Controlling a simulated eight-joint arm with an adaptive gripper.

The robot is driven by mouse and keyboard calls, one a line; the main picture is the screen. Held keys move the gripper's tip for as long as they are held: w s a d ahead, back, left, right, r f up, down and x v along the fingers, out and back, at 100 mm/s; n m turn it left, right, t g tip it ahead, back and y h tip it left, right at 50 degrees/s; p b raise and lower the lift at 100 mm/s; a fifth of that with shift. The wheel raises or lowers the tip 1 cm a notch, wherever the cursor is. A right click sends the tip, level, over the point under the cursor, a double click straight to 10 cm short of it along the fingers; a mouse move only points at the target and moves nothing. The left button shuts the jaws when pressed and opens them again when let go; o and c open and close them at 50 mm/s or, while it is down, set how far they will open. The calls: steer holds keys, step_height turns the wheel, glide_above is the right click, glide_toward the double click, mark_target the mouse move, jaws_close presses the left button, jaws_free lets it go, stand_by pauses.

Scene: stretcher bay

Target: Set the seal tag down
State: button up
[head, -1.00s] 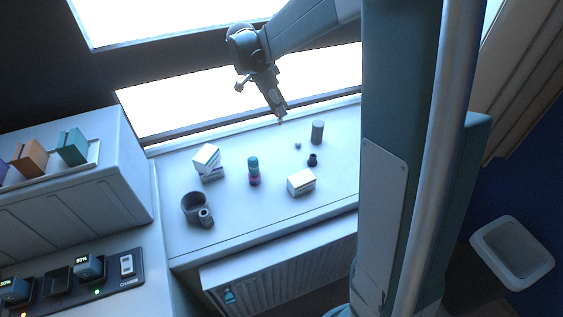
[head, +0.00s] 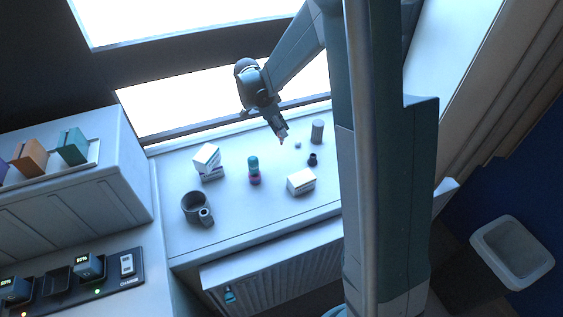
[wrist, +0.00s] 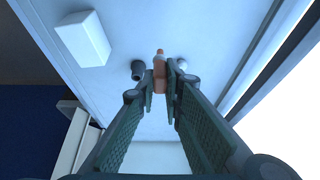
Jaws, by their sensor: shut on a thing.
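My gripper (head: 281,133) hangs over the back part of the white counter (head: 235,225), pointing down. In the wrist view my gripper (wrist: 162,82) is shut on a small orange-pink piece, the seal tag (wrist: 159,66), which sticks out past the fingertips. In the head view only a reddish tip of the seal tag (head: 281,142) shows below the fingers. It looks held above the counter; the exact gap is hard to tell.
Near the gripper are a small pale ball (head: 298,145), a dark small pot (head: 312,160) and a grey cylinder (head: 317,131). A white box (head: 301,181), a teal-and-purple bottle (head: 254,171), stacked boxes (head: 207,160) and a grey mug (head: 194,208) stand further forward or left.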

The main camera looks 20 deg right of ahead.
mark_target(280, 139)
steer(key=shift+f, duration=3.15)
steer(key=shift+f, duration=1.85)
steer(key=shift+f, duration=0.15)
steer(key=o, duration=0.7)
steer(key=shift+v, duration=6.15)
